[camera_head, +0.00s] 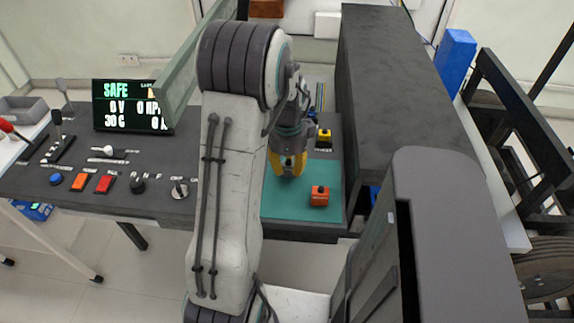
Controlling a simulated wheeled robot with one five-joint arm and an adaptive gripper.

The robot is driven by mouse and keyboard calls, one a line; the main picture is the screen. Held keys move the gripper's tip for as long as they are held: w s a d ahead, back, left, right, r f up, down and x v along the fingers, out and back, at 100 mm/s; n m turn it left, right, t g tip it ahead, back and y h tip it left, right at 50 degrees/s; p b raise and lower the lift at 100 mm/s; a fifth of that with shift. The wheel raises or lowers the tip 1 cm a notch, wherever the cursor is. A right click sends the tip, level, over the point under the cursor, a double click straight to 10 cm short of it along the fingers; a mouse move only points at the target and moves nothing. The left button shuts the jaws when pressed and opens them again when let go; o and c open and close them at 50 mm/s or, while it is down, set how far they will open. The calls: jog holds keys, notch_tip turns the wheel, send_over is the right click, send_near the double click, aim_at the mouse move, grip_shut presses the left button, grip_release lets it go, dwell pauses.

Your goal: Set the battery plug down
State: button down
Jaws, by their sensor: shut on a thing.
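My gripper (287,167) hangs at the end of my arm, pointing down over the green mat (288,206). It is shut on the battery plug, which is mostly hidden between the fingers. Yellow and dark grey parts show at the fingertips, and I cannot clearly tell plug from finger. I cannot tell whether its lower end touches the mat. A small orange block (319,198) with a dark top sits on the mat, apart from the gripper to its lower right.
A yellow block (324,138) stands behind the mat. A long dark beam (395,90) rises along the right. A control panel with a display (130,106), levers and buttons is on the left. The mat's front is clear around the orange block.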

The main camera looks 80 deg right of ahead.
jog(key=shift+f, duration=0.2)
jog(key=c, duration=1)
grip_release()
jog(key=shift+o, duration=0.2)
jog(key=shift+r, duration=0.2)
notch_tip(320, 180, up, 12)
jog(key=w+a+r+n+t, duration=0.1)
jog(key=w+a+n, duration=0.65)
jog(key=w, duration=0.25)
jog(key=w+a+r+n, duration=0.2)
jog(key=w+a+n, duration=0.55)
jog(key=w, duration=0.35)
jog(key=a+f+n+t, duration=0.2)
jog(key=a+n, duration=1.8)
jog(key=a, duration=0.4)
jog(key=shift+s+a+f+b, duration=0.15)
jog(key=shift+f+b, duration=0.2)
jog(key=shift+b, duration=0.1)
